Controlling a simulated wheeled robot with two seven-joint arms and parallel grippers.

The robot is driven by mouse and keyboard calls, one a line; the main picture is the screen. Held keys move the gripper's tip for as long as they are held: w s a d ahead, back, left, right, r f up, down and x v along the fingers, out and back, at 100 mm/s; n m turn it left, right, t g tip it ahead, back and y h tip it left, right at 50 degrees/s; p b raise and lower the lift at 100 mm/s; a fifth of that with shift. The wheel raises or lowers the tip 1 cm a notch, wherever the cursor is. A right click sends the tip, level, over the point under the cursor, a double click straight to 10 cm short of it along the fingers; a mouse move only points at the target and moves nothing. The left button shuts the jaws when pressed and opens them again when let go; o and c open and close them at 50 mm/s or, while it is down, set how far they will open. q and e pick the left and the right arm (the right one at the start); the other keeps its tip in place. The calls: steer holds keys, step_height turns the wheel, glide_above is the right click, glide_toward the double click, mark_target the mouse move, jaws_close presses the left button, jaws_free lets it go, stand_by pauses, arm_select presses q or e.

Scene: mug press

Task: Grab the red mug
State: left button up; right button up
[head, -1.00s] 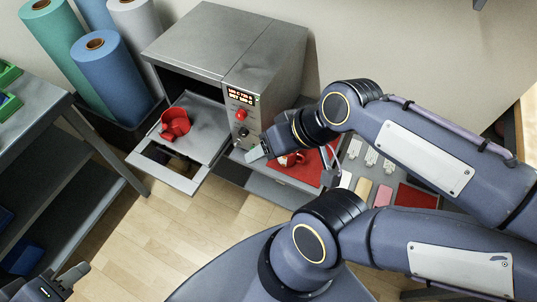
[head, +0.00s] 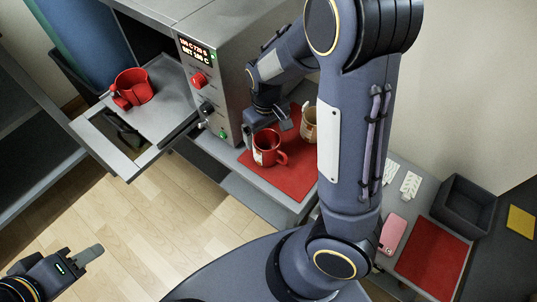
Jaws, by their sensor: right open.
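A red mug (head: 268,152) with a pale print stands upright on the red mat (head: 297,180), its handle to the right. My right gripper (head: 266,127) is open just above and behind this mug, pointing down, one finger on each side of its rim. I cannot tell whether it touches the mug. Another red mug-like object (head: 133,86) sits on the pulled-out tray of the oven-like machine. My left gripper (head: 88,257) is at the lower left, over the floor, away from the mugs; its finger spacing is unclear.
The machine (head: 200,60) with display and knobs stands left of the mat. Its tray (head: 165,120) juts out. A tan mug (head: 309,125) is partly hidden by my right arm. A pink item (head: 393,232), second red mat (head: 432,258) and dark bin (head: 465,205) lie right.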

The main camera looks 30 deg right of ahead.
steer(key=b, duration=0.3)
glide_above(268, 143)
steer(key=s+a, duration=0.2)
steer(key=s, duration=0.1)
step_height(268, 143, down, 6)
steer(key=shift+s+f, duration=0.1)
steer(key=shift+s, duration=0.05)
steer(key=c, duration=1.3)
